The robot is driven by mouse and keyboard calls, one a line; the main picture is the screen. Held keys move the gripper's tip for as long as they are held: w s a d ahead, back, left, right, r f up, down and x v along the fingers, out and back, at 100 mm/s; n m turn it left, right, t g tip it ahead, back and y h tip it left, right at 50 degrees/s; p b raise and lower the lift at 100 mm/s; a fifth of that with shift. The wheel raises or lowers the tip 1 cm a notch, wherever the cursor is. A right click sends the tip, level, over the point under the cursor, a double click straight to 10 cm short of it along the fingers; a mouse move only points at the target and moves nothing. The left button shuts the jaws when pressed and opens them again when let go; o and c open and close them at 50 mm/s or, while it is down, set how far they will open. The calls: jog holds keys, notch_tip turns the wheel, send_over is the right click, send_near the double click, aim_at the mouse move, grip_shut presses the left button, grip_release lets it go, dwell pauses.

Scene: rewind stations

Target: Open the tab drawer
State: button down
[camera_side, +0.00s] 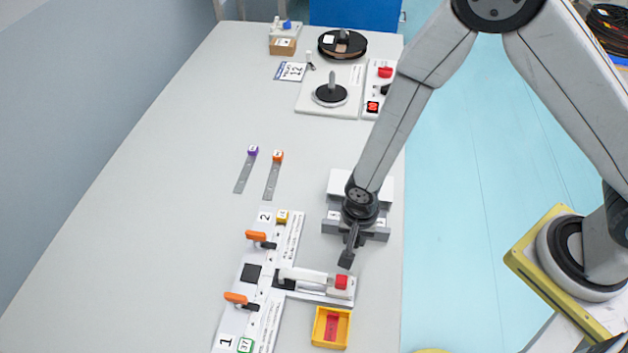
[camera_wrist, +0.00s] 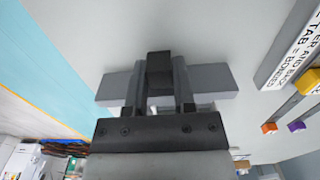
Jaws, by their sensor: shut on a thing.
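The tab drawer unit (camera_side: 359,183) is a white and grey box at the right edge of the table. Its grey front bar (camera_side: 372,233) also shows in the wrist view (camera_wrist: 217,82), crossing behind the fingers. My gripper (camera_side: 347,256) points down at the front of the unit. In the wrist view my gripper (camera_wrist: 159,88) is shut on a dark block at the middle of the bar, which looks like the drawer handle (camera_wrist: 159,64). My wrist hides part of the unit in the side view. I cannot tell how far out the drawer is.
A white fixture (camera_side: 233,316) with orange clamps and a red-knobbed lever (camera_side: 341,282) lies just in front. A yellow tray (camera_side: 317,341) holds a red piece. Two tagged strips (camera_side: 243,177) lie left. Reel stations stand at the back. The table's left side is clear.

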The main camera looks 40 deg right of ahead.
jog(key=shift+s+a, duration=0.1)
jog(key=shift+a, duration=0.05)
jog(key=shift+c, duration=2.2)
grip_release()
jog(key=shift+r, duration=0.15)
jog(key=shift+r, duration=3.8)
